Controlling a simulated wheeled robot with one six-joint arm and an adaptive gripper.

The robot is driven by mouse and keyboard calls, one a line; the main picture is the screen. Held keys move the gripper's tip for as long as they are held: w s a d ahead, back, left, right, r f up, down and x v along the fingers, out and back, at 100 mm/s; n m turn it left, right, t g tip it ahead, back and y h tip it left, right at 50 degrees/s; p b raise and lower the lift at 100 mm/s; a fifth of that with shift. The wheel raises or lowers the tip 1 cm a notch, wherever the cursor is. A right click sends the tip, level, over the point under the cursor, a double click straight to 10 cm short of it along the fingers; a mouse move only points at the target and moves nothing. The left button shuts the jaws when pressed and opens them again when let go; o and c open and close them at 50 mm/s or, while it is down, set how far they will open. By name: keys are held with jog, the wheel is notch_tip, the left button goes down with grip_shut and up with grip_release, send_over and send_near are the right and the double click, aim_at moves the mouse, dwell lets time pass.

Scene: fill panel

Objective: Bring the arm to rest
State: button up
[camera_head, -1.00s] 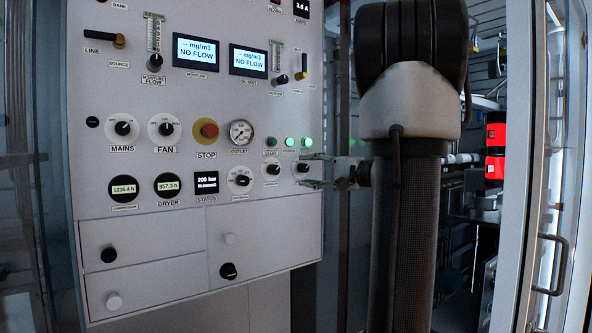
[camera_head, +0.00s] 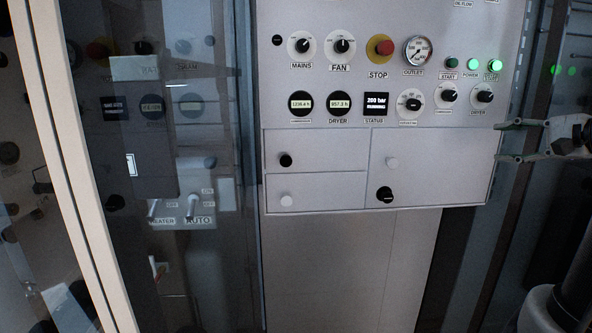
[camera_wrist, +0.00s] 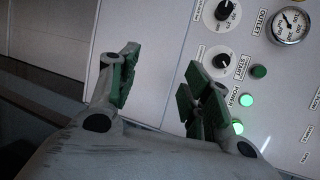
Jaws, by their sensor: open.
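My gripper (camera_head: 503,141) is at the right in the head view, in front of the right edge of the grey control panel (camera_head: 330,235). Its two fingers are apart with nothing between them. In the wrist view my gripper (camera_wrist: 155,88) shows two green-padded fingers spread open over the panel face. Part of my arm shows at the lower right of the head view. I cannot tell whether a fingertip touches the panel.
The panel carries a red stop button (camera_head: 384,47), an outlet gauge (camera_head: 417,51), several knobs and green lamps (camera_head: 495,66). Drawers with small knobs (camera_head: 385,195) lie below. A glass door with a pale frame (camera_head: 75,180) stands at the left.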

jog(key=s+a+f+n+g+h, duration=0.35)
jog(key=s+f+n+g, duration=0.2)
jog(key=s, duration=0.35)
jog(key=s+a+f+n+g+h, duration=0.3)
jog(key=s+a+f+n+g, duration=0.15)
jog(key=s+f, duration=0.35)
jog(key=a+r+n+t, duration=0.1)
jog(key=a+r+n, duration=0.2)
jog(key=a+n, duration=0.1)
jog(key=shift+w+a+n, duration=0.15)
jog(key=shift+a+n, duration=0.25)
jog(key=shift+a, duration=0.35)
jog(key=shift+y, duration=0.25)
jog(key=shift+s, duration=0.2)
jog(key=shift+c, duration=0.4)
